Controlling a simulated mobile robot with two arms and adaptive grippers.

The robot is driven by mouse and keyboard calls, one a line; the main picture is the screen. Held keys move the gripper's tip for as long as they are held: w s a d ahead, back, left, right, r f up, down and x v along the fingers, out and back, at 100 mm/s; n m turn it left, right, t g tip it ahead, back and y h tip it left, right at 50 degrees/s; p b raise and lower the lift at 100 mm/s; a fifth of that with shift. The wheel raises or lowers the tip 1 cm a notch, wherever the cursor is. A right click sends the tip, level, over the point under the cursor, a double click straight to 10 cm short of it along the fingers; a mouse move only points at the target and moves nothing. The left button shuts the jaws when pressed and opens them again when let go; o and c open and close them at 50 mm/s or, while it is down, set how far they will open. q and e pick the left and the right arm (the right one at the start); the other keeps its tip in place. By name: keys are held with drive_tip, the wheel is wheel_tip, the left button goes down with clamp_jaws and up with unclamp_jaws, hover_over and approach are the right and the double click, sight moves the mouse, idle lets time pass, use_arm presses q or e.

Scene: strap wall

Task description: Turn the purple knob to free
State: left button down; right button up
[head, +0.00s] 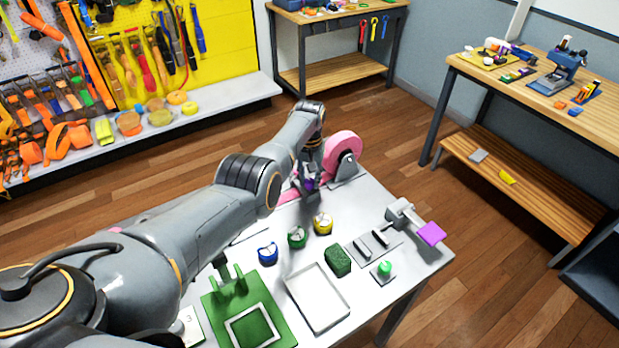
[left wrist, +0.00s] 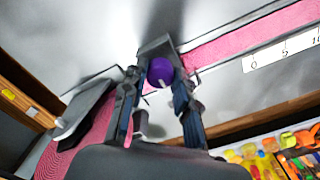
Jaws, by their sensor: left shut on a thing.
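The purple knob (left wrist: 160,71) stands between the fingers of my left gripper (left wrist: 157,82) in the left wrist view, with a finger on each side of it. A small pale mark shows on the knob's lower edge; I cannot read any label beside it. In the head view my left gripper (head: 308,182) is low at the far side of the white table, next to the pink strap roll (head: 343,148), and mostly hides the knob (head: 310,185). The pink strap (left wrist: 232,48) runs past the knob, with a ruler (left wrist: 283,49) alongside. My right gripper is not in view.
A grey lever with a purple pad (head: 431,233), a green block (head: 338,260), a green button (head: 384,269), an empty white tray (head: 318,297) and a green fixture (head: 275,325) are nearer.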

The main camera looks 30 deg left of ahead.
sight(309, 180)
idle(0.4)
use_arm(q)
drive_tip(key=c, duration=1)
unclamp_jaws()
wheel_tip(309, 180, up, 12)
